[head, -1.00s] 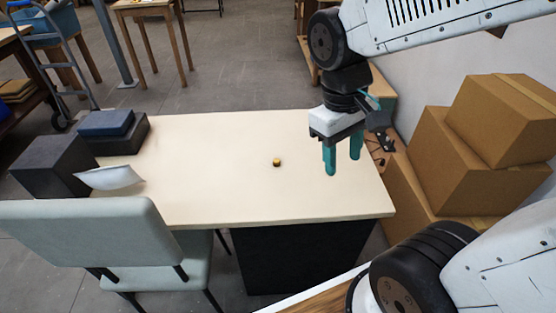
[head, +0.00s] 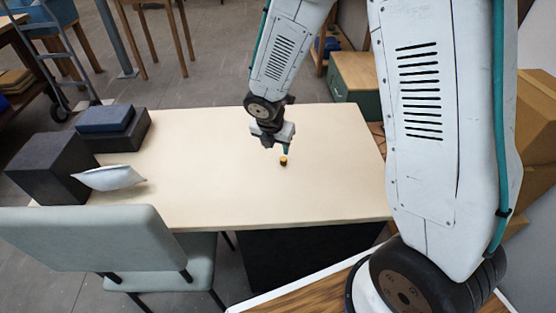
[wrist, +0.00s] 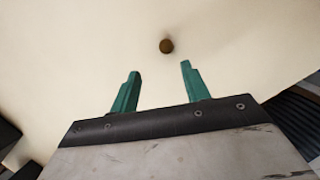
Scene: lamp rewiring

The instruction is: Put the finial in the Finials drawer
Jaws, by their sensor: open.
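The finial (head: 283,161) is a small, round, brass-brown piece on the bare cream tabletop (head: 210,185), near its middle. It also shows in the wrist view (wrist: 166,46), beyond the fingertips and roughly midway between them. My gripper (head: 279,149) is above the table just behind the finial, partly hidden by its own wrist in the head view. In the wrist view its two green fingers (wrist: 158,80) are spread apart with nothing between them. No drawer labelled Finials can be made out; a green cabinet (head: 357,78) stands behind the table, its label unreadable.
Dark boxes (head: 58,165), a blue book-like block (head: 105,118) and a white pillow-shaped object (head: 110,178) are at the table's left end. A pale chair (head: 90,235) stands at the front left. Cardboard boxes (head: 538,125) are at the right. The table around the finial is clear.

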